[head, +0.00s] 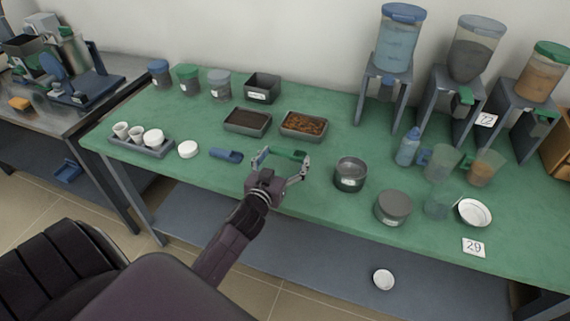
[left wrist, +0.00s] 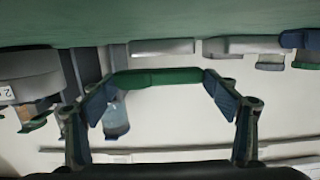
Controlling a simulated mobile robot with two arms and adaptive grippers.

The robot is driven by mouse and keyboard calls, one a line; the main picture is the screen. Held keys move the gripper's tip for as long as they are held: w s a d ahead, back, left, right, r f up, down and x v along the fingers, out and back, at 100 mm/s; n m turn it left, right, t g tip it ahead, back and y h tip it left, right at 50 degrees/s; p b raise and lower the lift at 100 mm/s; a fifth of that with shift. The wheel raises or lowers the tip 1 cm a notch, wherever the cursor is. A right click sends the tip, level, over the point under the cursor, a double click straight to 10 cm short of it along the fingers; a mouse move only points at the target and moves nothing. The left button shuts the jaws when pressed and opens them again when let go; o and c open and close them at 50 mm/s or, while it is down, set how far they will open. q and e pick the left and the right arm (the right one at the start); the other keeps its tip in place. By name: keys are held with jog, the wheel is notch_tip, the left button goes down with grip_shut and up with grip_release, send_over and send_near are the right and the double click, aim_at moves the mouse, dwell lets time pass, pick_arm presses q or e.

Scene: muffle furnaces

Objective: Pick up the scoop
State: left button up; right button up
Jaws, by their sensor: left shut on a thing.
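My left gripper (head: 281,160) is over the front middle of the green table. Its two fingers stand wide apart and are shut on the ends of a green scoop (head: 288,153). In the left wrist view the green scoop (left wrist: 157,77) spans between the blue-grey fingertips of the left gripper (left wrist: 160,88). It looks close to the tabletop; I cannot tell whether it touches. A blue scoop (head: 226,155) lies on the table left of the gripper. My right gripper is not in view.
Two filled trays (head: 303,124) (head: 247,121) lie behind the gripper. A round dark pot (head: 350,174) and a grey lidded tin (head: 393,207) stand right of it. A cup tray (head: 143,147) and white lid (head: 188,149) are left. Dispensers (head: 397,52) stand at the back right.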

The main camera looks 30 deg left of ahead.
pick_arm(q)
notch_tip(320, 180, up, 16)
jog(key=p, duration=0.1)
jog(key=shift+f, duration=0.1)
jog(key=o, duration=0.4)
jog(key=shift+c, duration=0.2)
jog(key=c, duration=0.6)
jog(key=shift+o, duration=0.2)
jog(key=s+d+m+g+h, duration=0.1)
jog(key=s+d+m+h, duration=0.7)
jog(key=s+d, duration=0.9)
jog(key=h, duration=0.3)
jog(key=shift+s+d+f+g, duration=0.2)
jog(key=shift+s+d+g, duration=0.1)
jog(key=shift+s+d, duration=0.1)
